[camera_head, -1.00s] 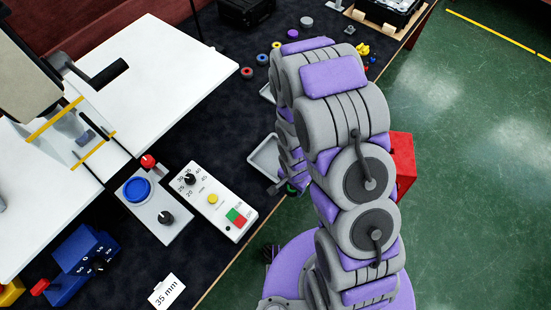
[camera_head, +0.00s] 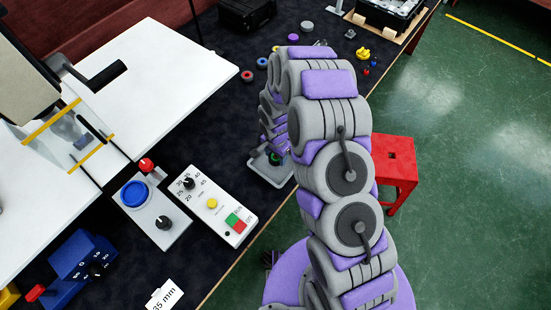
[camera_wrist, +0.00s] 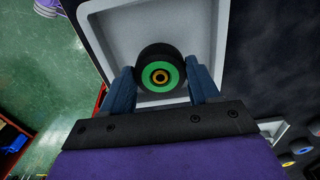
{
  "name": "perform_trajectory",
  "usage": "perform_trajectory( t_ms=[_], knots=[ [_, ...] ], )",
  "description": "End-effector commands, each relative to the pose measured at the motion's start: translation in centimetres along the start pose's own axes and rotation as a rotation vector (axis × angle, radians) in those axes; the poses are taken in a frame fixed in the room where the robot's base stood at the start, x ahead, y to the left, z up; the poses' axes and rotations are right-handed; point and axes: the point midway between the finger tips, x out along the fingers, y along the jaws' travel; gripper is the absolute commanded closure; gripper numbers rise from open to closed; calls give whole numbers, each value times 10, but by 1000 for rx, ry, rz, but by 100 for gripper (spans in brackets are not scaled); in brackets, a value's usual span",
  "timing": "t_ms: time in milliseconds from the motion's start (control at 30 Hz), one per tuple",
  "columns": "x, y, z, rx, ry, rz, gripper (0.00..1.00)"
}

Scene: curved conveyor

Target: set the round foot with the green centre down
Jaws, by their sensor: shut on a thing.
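The round foot (camera_wrist: 162,74) is a black disc with a green centre and a small orange ring in the middle. In the wrist view my gripper (camera_wrist: 163,84) is shut on it, a blue-grey finger on each side. The foot shows over a shallow grey-white tray (camera_wrist: 118,30); I cannot tell whether it touches the tray floor. In the head view my gripper (camera_head: 272,158) is at the tray (camera_head: 264,176) near the table's front edge, and a little green of the foot shows there. My arm hides part of the tray.
A control box (camera_head: 216,205) with a dial and buttons stands left of the tray. Beside it is a panel with a blue button (camera_head: 135,194). Several round feet, one of them red (camera_head: 247,76), lie farther back. A red stool (camera_head: 397,170) stands on the floor at right.

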Motion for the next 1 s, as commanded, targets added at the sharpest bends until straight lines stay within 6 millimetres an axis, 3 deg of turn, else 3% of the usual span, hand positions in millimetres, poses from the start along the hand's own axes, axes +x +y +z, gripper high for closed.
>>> perform_trajectory(
  t_ms=[167,400,700,733,1000],
  knots=[
    [7,-3,-2,0,0,0,70],
    [36,-3,-2,1,0,0,70],
    [37,-3,-2,1,1,-1,70],
    [36,-3,-2,1,1,-1,37],
    [36,-3,-2,0,1,-1,14]
  ],
)
